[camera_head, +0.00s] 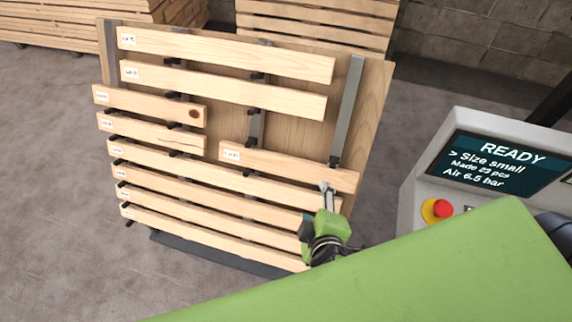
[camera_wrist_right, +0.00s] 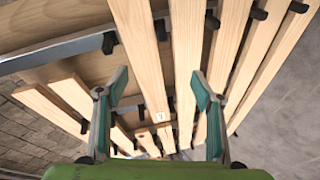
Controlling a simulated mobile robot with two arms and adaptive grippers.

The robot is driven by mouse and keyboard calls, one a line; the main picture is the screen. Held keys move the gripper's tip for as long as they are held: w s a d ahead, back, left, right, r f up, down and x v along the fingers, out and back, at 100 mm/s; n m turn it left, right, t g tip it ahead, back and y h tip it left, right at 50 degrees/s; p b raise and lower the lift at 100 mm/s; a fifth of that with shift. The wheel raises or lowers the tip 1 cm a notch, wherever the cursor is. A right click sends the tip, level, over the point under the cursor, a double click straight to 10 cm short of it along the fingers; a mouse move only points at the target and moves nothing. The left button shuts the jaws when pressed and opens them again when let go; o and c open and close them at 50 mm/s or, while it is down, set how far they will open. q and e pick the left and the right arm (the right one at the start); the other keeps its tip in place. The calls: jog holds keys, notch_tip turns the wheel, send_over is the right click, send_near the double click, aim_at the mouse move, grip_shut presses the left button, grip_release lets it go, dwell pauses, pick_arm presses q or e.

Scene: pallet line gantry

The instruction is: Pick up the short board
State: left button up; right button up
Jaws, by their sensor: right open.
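Three short pale boards hang on the rack: one with a dark knot (camera_head: 155,106), one with a crack (camera_head: 155,132) below it, and one at the right (camera_head: 290,168) with a label at its left end. The right short board also shows in the right wrist view (camera_wrist_right: 140,55), its labelled end away from me. My right gripper (camera_head: 326,187) is at this board's right part; its fingers (camera_wrist_right: 158,95) are open, spread to both sides of the boards in view. I cannot tell whether they touch any. My left gripper is not in view.
Long boards (camera_head: 225,57) hang above and below on black pegs of the leaning wooden rack (camera_head: 372,85). A grey console with a screen (camera_head: 505,165) and a red button (camera_head: 443,208) stands at the right. Stacked timber (camera_head: 80,25) is behind. Floor at left is clear.

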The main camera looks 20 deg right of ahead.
jog(key=w+a+r+n+t+y, duration=0.1)
jog(key=a+r+n+t, duration=0.1)
jog(key=a+n, duration=0.25)
jog(key=p, duration=0.2)
send_near(285, 168)
jog(key=x, duration=0.3)
jog(key=shift+m, duration=0.45)
jog(key=shift+p+x, duration=0.45)
jog(key=shift+x, duration=2.45)
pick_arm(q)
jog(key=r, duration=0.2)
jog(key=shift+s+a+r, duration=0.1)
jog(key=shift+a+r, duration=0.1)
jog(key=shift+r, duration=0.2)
pick_arm(e)
jog(key=shift+d, duration=0.1)
jog(key=shift+r, duration=0.1)
jog(key=c, duration=1.4)
